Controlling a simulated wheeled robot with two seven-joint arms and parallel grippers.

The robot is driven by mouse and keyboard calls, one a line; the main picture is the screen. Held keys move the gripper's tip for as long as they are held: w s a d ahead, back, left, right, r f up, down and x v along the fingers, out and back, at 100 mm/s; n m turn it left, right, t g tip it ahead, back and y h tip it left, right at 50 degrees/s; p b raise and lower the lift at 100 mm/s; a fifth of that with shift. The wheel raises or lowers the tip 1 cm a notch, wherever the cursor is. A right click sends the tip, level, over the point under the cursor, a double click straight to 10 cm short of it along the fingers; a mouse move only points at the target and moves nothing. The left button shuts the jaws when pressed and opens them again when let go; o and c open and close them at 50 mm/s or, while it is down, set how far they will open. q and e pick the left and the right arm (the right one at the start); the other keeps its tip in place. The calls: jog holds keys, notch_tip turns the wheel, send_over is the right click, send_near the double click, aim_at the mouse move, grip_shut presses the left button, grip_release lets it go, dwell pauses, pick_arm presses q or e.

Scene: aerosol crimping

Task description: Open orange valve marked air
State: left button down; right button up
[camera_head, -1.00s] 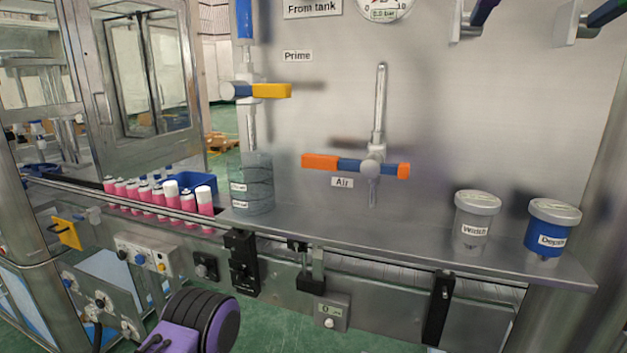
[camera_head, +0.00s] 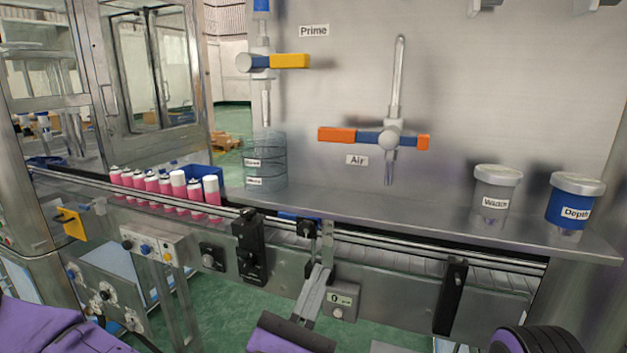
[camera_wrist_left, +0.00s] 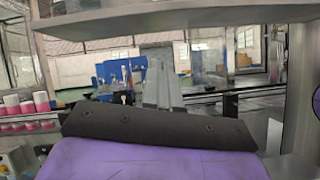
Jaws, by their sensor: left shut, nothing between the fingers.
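The air valve has a horizontal handle with a long orange end (camera_head: 337,134), a blue middle and a short orange tip on the right. It sits on a vertical metal pipe (camera_head: 397,80) against the steel panel, above the label "Air" (camera_head: 357,160). My left gripper (camera_head: 325,232) is shut and empty, pointing up at the shelf's front edge, below the valve and apart from it. Its grey fingers also show in the left wrist view (camera_wrist_left: 160,78); the valve cannot be made out there. My right gripper is not in view.
A yellow-handled valve (camera_head: 290,61) marked "Prime" is at the upper left. The metal shelf (camera_head: 400,212) holds a "Waste" container (camera_head: 495,192) and a blue "Depth" container (camera_head: 573,203) at the right. Several pink cans (camera_head: 165,185) stand on the conveyor at left.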

aim_at(324, 140)
pick_arm(q)
notch_tip(324, 140, up, 9)
jog(key=s+a+n+t+y, duration=0.1)
jog(key=s+a+n+t, duration=0.1)
jog(key=n+t, duration=0.25)
jog(key=shift+g, duration=0.45)
jog(key=p+x, duration=0.5)
jog(key=x, duration=0.3)
jog(key=shift+w+r+p, duration=0.1)
jog(key=shift+r+p, duration=0.25)
jog(key=shift+w+r, duration=0.1)
jog(key=shift+w, duration=0.2)
jog(key=shift+w, duration=0.1)
